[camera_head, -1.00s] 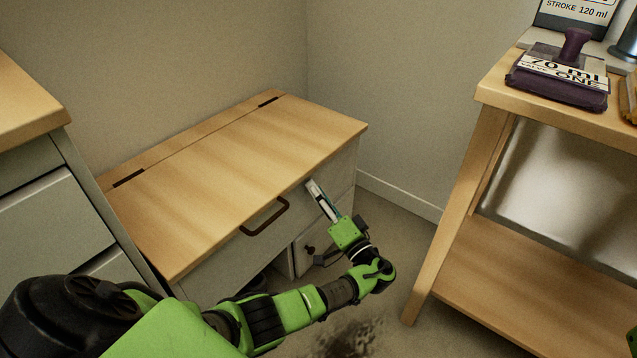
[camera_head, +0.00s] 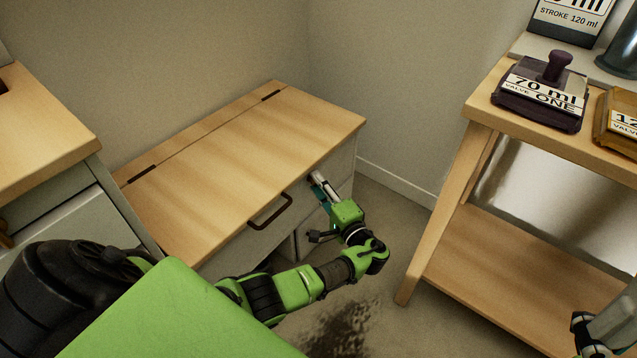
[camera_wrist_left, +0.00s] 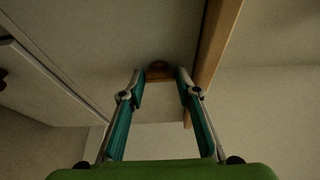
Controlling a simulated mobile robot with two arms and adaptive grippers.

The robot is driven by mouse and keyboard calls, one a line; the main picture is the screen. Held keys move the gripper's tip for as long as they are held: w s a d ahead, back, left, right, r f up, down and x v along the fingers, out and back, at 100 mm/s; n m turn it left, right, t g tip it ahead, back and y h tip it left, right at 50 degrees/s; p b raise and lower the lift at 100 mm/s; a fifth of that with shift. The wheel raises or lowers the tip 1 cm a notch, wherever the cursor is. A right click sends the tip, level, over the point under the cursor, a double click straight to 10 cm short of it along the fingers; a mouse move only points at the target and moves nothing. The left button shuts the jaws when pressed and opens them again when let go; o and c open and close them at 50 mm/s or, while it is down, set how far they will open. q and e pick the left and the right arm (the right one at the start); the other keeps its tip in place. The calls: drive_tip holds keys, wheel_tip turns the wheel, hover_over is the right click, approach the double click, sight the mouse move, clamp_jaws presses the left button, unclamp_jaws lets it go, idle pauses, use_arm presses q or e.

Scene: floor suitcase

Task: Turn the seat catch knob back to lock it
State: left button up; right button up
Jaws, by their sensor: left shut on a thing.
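The seat is a wooden-topped bench (camera_head: 250,150) with a pale front, in the middle of the head view; its lid lies flat. The seat catch knob (camera_wrist_left: 159,72) is a small brown knob on the pale front, between my fingertips in the left wrist view. In the head view my left gripper hides it. My left gripper (camera_head: 319,181) is at the bench front, just under the lid's edge and right of the dark handle, shut on the knob. Which way the knob is turned cannot be made out. Part of my right gripper (camera_head: 588,332) shows at the lower right edge.
A dark bar handle (camera_head: 270,212) sticks out from the bench front. A wooden shelf unit (camera_head: 455,180) stands on the right, with a dark labelled block (camera_head: 540,100) and a yellow one (camera_head: 617,120) on top. A drawer cabinet (camera_head: 70,215) stands at left. Floor between is open.

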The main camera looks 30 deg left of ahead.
idle(0.3)
use_arm(q)
drive_tip(key=o, duration=1.1)
drive_tip(key=shift+d, duration=0.1)
drive_tip(key=v, duration=1.2)
